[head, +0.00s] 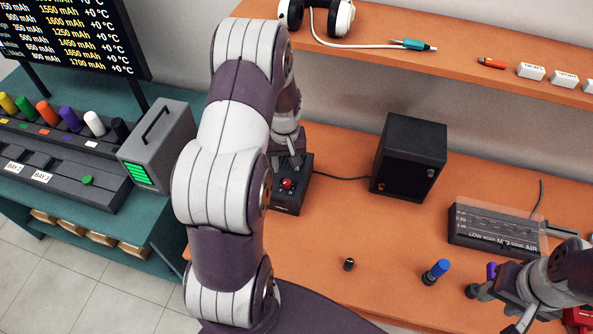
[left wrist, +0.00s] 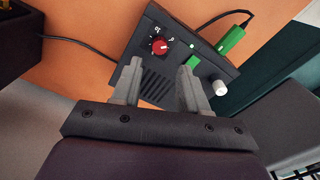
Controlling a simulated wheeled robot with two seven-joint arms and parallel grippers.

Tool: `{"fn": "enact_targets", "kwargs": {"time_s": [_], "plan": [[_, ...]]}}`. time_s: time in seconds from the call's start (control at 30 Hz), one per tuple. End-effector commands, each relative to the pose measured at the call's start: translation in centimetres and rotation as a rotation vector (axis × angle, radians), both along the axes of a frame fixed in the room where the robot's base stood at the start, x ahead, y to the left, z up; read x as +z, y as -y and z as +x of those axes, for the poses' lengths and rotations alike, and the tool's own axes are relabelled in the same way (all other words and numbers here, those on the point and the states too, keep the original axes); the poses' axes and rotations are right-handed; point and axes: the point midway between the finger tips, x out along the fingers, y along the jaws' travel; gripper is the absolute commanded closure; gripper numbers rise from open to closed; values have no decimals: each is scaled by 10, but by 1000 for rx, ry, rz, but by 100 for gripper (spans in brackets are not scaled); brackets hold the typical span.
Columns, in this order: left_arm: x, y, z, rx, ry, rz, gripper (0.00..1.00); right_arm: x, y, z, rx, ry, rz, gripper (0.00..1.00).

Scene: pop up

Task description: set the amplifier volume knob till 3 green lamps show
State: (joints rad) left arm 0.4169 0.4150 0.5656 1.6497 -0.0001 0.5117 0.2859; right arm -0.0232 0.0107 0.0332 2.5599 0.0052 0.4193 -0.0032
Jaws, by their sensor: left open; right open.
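The amplifier is a dark box (head: 286,205) on the orange bench, partly hidden behind my left arm in the head view. Its red round knob (head: 288,183) shows on top. In the left wrist view the red knob (left wrist: 158,46) sits beside small white markings on the black panel (left wrist: 180,30). A green piece (left wrist: 192,61) shows near the fingers; I cannot tell how many lamps are lit. My left gripper (head: 288,161) is open and empty, just behind the red knob; its fingers (left wrist: 157,85) point at the amplifier. My right gripper (head: 497,306) is open at the lower right.
A black speaker box (head: 408,150) stands to the right, cabled to the amplifier. A small black knob (head: 348,264) and a blue-topped piece (head: 436,271) stand on the bench. A grey case with green bars (head: 140,175) is at left. A white knob (left wrist: 219,87) and green plug (left wrist: 232,38) show too.

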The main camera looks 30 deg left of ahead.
Motion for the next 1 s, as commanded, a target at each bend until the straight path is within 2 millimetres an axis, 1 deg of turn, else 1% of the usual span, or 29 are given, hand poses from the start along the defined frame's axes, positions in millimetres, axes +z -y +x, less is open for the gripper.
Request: {"fn": "enact_targets", "kwargs": {"time_s": [0.03,0.27,0.5,0.53,0.57,0.6,0.63,1.0], "plan": [[-15,0,0,-1,-1,-1,56,-14,0,0,0,0,0,57],[-50,0,0,-2,1,1,56,-45,0,0,0,0,0,57],[-87,1,0,-1,3,0,56,-80,0,0,0,0,0,57],[-80,0,0,-1,4,1,63,-74,0,0,0,-1,0,57],[-77,0,0,-2,4,0,73,-71,0,0,0,-1,0,57],[-77,0,0,-2,4,0,86,-70,0,0,0,0,0,57],[-77,0,0,-2,4,0,88,-70,0,0,0,0,0,57],[-75,0,1,-2,7,2,89,-70,0,0,0,0,0,57]]}}
